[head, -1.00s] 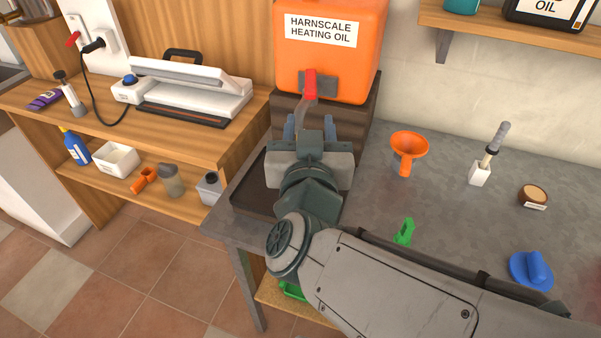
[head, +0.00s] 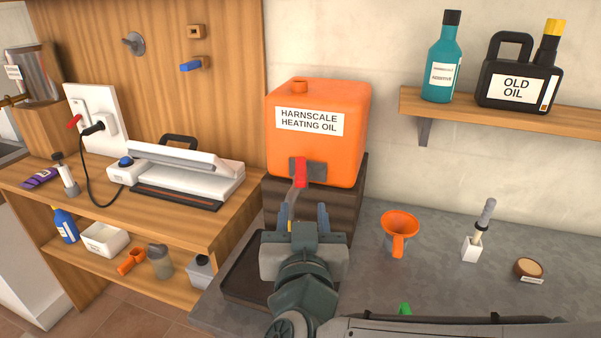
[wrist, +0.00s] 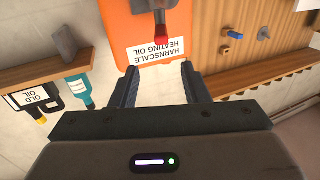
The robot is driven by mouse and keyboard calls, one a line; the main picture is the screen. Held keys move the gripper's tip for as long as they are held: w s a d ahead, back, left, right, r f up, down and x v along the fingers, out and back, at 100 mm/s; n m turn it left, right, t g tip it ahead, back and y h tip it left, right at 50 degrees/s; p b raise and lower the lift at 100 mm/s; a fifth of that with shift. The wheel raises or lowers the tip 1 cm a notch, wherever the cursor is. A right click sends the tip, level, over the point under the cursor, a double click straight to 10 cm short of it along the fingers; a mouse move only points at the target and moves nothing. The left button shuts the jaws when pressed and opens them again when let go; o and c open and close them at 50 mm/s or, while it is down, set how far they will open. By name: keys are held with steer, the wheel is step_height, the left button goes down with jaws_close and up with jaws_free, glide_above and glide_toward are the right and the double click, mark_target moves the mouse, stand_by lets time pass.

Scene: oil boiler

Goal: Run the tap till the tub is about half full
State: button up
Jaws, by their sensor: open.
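The orange heating oil tank (head: 318,140) stands on a dark wooden block (head: 352,190) at the back of the grey bench. Its tap has a red lever (head: 300,173) pointing down on the tank front, with a grey spout below it. The lever also shows in the wrist view (wrist: 161,30), where the tank label is upside down. My gripper (head: 303,213) is open and empty, just in front of and below the tap; its fingers also show in the wrist view (wrist: 160,80). No tub is clearly visible; my gripper and arm hide the area below the tap.
A dark tray (head: 240,287) lies under my gripper. An orange funnel (head: 399,226), a brush in a white holder (head: 472,245) and a small round brown pot (head: 529,267) stand to the right. A wall shelf (head: 520,117) holds bottles. A wooden counter is on the left.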

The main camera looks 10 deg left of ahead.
steer(key=shift+a+f, duration=0.2)
steer(key=shift+f, duration=0.1)
steer(key=shift+w, duration=0.1)
steer(key=p, duration=0.9)
glide_toward(301, 171)
steer(key=x, duration=0.4)
steer(key=shift+w+a+f, duration=0.15)
steer(key=shift+w, duration=0.15)
steer(key=x, duration=0.4)
steer(key=shift+f, duration=0.2)
steer(key=shift+w+a, duration=0.1)
steer(key=shift+w, duration=0.65)
steer(key=shift+c, duration=0.3)
